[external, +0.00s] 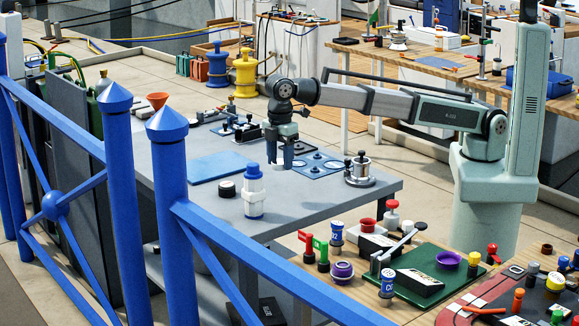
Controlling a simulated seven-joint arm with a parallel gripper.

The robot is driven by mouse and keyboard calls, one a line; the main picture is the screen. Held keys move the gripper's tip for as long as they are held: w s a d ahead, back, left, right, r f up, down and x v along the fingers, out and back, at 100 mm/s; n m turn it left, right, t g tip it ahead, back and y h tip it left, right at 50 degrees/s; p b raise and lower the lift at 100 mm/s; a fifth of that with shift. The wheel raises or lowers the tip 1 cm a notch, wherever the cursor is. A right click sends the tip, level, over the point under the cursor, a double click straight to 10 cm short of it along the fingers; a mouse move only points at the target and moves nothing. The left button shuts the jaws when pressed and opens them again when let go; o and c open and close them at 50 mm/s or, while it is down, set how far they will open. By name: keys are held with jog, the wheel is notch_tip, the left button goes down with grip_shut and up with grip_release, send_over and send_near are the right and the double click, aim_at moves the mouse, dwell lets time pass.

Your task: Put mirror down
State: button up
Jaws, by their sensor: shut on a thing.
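My gripper (286,165) points straight down over the grey table (221,224), at the left edge of a blue plate with round discs (320,164). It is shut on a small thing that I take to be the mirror. The mirror's shape is too small and too hidden by the fingers to make out. I cannot tell whether it touches the plate or the table.
A white bottle with a blue cap (254,192) and a dark jar (226,189) stand in front of my gripper. A metal pot-like device (359,171) stands to the right. A flat blue sheet (217,167) lies left. Blue railing (171,190) crosses the foreground.

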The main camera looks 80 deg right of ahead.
jog(key=m, duration=0.2)
send_over(283, 183)
jog(key=a, duration=0.2)
jog(key=d, duration=0.2)
jog(key=shift+a+f, duration=0.15)
jog(key=shift+f, duration=4.95)
jog(key=shift+f, duration=0.1)
jog(key=o, duration=1)
jog(key=shift+o, duration=0.2)
notch_tip(283, 183, up, 12)
